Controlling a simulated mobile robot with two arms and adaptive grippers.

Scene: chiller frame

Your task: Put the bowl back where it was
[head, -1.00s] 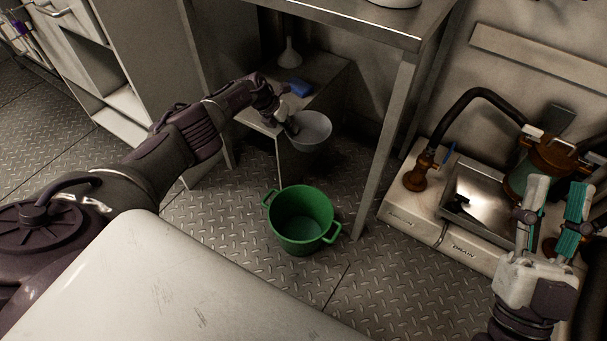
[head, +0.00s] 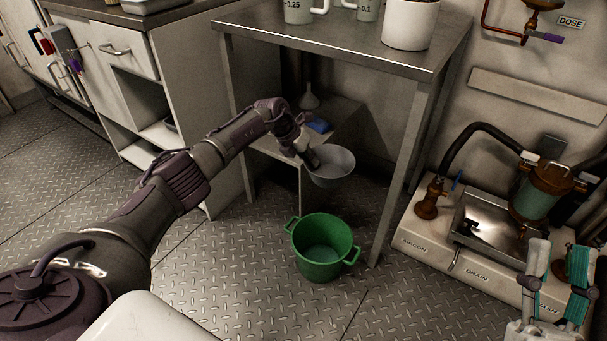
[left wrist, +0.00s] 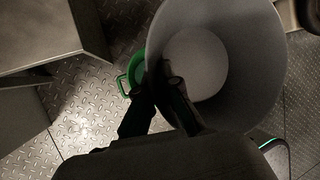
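A grey bowl (head: 334,169) is in the head view, under the metal table and in front of the low shelf. My left gripper (head: 312,160) is at the bowl's left rim. In the left wrist view the bowl (left wrist: 235,60) fills the upper right, and the fingers of my left gripper (left wrist: 165,88) meet at its near wall, shut on the rim. The bowl is in the air above the floor, beside and above the green bucket. My right gripper (head: 560,275) is at the lower right of the head view, its two teal-padded fingers apart, with nothing seen between them.
A green two-handled bucket (head: 322,250) stands on the floor. The low shelf (head: 343,118) holds a white funnel (head: 310,98) and a blue item (head: 318,125). The table (head: 330,45) above carries measuring cups and a white pot (head: 410,22). A drain unit (head: 425,238) stands at right.

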